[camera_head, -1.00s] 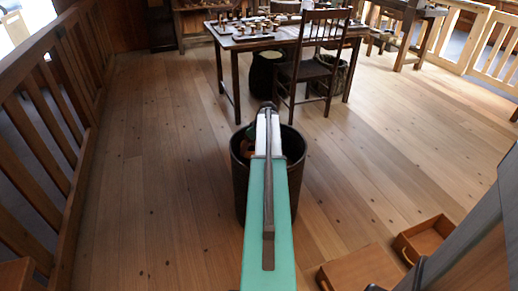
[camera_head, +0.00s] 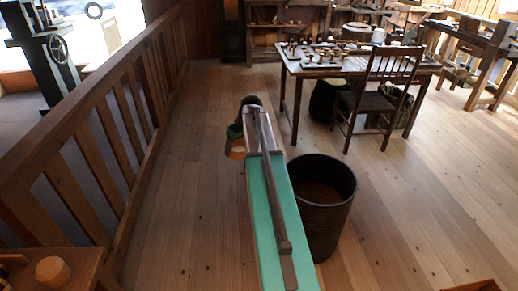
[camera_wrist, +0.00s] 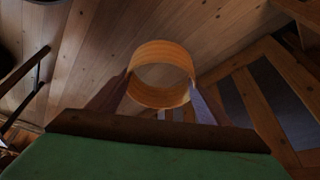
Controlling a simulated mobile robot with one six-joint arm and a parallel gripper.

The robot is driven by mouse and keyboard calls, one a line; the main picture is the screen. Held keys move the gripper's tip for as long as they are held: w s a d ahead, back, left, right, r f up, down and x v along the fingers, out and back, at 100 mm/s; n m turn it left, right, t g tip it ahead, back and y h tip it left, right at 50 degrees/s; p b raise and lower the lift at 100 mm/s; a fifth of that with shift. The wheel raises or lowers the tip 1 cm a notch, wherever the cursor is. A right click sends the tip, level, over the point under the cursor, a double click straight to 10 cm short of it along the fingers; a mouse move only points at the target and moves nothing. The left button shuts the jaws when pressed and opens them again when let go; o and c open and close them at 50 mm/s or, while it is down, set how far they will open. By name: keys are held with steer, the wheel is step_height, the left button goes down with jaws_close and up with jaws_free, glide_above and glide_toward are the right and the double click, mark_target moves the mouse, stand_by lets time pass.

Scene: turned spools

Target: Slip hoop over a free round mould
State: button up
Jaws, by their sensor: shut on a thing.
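The hoop (camera_wrist: 160,72), a pale wooden ring, sits between the two fingers of my gripper (camera_wrist: 158,95) in the wrist view. My gripper is shut on it and holds it in the air, with its opening facing the wrist camera. In the head view the hoop (camera_head: 237,150) shows partly at the far end of my arm, left of the dark bin. A round wooden block (camera_head: 52,270), possibly a mould, stands at the lower left on a wooden surface (camera_head: 85,262).
A slatted wooden railing (camera_head: 110,120) runs along the left. A dark bin (camera_head: 322,200) stands on the floor right of my arm. A table (camera_head: 340,68) with many small turned pieces and a chair (camera_head: 385,95) stand behind. Floor between railing and arm is clear.

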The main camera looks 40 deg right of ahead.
steer(key=a+r+p, duration=0.7)
steer(key=a+r, duration=0.8)
steer(key=a, duration=0.4)
steer(key=a+r+p, duration=0.8)
steer(key=a+r, duration=0.7)
steer(key=a, duration=0.5)
steer(key=shift+a, duration=0.15)
steer(key=shift+w+r, duration=0.1)
